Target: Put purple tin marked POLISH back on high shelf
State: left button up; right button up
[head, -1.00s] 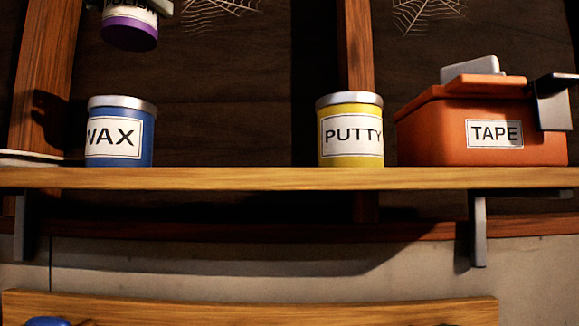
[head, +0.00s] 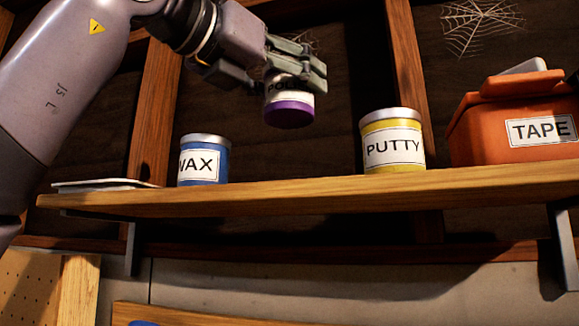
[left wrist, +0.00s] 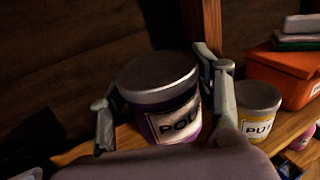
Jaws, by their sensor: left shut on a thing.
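The purple tin marked POLISH (head: 289,112) hangs in my left gripper (head: 297,72), above the high shelf (head: 300,196) and over the gap between the WAX and PUTTY tins. The gripper is shut on its upper part, and the fingers hide some of the label. In the left wrist view the tin (left wrist: 160,95) has a grey lid and sits between the two fingers (left wrist: 163,100), with the shelf below it. The tin is clear of the shelf boards in the head view. My right gripper is in neither view.
A blue WAX tin (head: 204,160) stands left of the gap and a yellow PUTTY tin (head: 393,141) stands right of it. An orange TAPE box (head: 515,120) is at the right end. A flat pale item (head: 103,185) lies at the left end. The shelf between the tins is bare.

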aim_at(305, 124)
pick_arm(q)
notch_tip(305, 124, down, 5)
jog(key=shift+s+f+b, duration=0.1)
jog(key=shift+s+b, duration=0.05)
jog(key=shift+b, duration=0.15)
jog(key=shift+f, duration=1.85)
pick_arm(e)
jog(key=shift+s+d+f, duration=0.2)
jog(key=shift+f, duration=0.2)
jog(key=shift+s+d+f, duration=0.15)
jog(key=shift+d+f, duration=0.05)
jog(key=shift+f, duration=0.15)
pick_arm(q)
jog(key=shift+f+b, duration=0.2)
jog(key=shift+b, duration=0.15)
jog(key=o, duration=1.3)
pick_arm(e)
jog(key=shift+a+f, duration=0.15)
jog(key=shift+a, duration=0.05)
